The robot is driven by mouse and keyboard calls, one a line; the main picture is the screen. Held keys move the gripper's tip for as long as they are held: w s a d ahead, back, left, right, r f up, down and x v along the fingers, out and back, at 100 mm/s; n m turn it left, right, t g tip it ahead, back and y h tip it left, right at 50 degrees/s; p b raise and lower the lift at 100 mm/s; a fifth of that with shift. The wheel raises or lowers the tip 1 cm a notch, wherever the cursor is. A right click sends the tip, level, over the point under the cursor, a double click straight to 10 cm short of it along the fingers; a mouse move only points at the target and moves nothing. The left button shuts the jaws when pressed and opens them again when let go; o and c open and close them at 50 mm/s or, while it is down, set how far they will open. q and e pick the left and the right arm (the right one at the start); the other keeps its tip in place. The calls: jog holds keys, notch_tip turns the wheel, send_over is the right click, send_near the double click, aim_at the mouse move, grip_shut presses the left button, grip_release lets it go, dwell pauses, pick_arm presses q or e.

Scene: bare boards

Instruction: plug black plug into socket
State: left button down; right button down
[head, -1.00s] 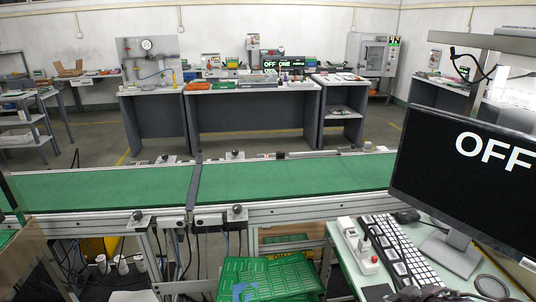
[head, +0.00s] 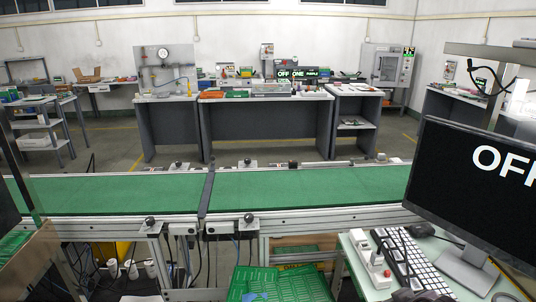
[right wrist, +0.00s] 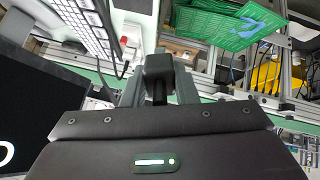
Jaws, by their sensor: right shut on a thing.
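A white power strip with a red switch (head: 378,268) lies on the light desk at the lower right of the head view. A dark cable or plug shows at its upper part, too small to make out. In the right wrist view my right gripper (right wrist: 157,92) has its grey fingers shut on a black block-like plug (right wrist: 158,67). Its prongs cannot be seen. Part of the strip, with a red spot, appears beyond the fingers. In the head view only dark shapes show at the bottom edge near the desk, and I cannot tell the plug there. My left gripper is not in view.
A white keyboard (head: 424,262), a dark mouse (head: 420,230) and a large monitor reading OFF (head: 470,190) crowd the desk right of the strip. A green conveyor (head: 310,190) runs behind. Green circuit boards (head: 275,284) lie left of the desk.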

jog(key=a+r+n, duration=0.1)
jog(key=a+r, duration=0.4)
jog(key=a, duration=0.3)
jog(key=shift+s+y, duration=0.3)
jog(key=shift+y, duration=0.1)
jog(key=shift+a, duration=0.1)
